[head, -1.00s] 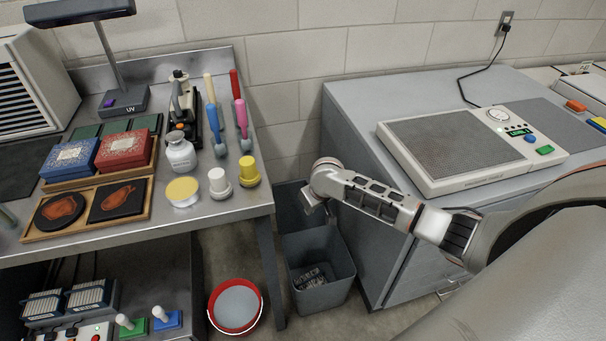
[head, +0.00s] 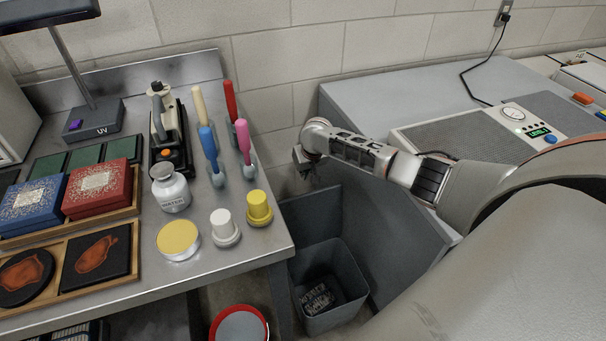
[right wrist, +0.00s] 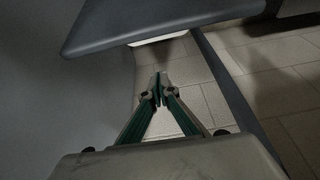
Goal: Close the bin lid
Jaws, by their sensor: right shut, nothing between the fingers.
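The grey bin (head: 353,282) stands on the floor between the metal table and the grey cabinet, with dark crumpled contents inside. Its lid (head: 310,215) is open and stands up at the bin's back. My right gripper (head: 303,170) hangs at the end of my right arm, near the lid's top edge in the picture; whether it touches is unclear. In the right wrist view its fingers (right wrist: 157,88) are shut and empty. A dark grey panel (right wrist: 160,20) lies beyond the fingertips; I cannot tell surely whether it is the lid. My left gripper is out of view.
The metal table (head: 215,262) on the left holds bottles, brushes and boxes close to the bin. A red bucket (head: 240,310) stands at its front corner.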

